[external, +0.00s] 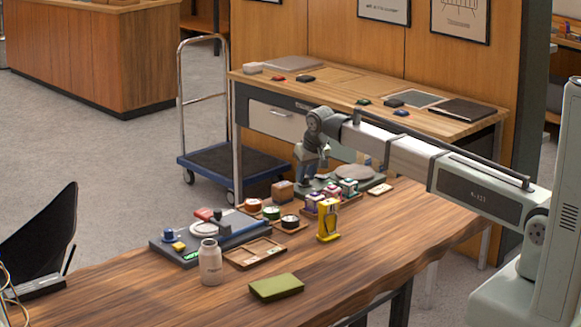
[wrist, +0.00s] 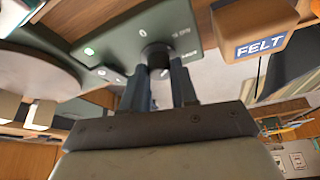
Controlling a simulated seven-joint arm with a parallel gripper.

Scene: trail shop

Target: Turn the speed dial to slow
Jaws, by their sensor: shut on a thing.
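The speed dial (wrist: 157,52) is a dark round knob on a grey-green machine (wrist: 190,22) with small pale lettering, too small to read surely. My gripper (wrist: 160,75) is shut on this dial, one finger on each side. A green light (wrist: 89,51) glows on the panel near the dial. A round grey platter (wrist: 35,72) shows at the left of the wrist view. In the external view the machine (external: 376,182) stands on the wooden table with my gripper (external: 306,182) low at its left end; the dial is hidden there. I cannot tell which setting the dial points to.
A brown block marked FELT (wrist: 255,28) stands close beside the machine. Small trays with red, green and black round items, a yellow item (external: 328,222), a white bottle (external: 210,262) and another device (external: 160,247) are on the table. The table's right front is clear.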

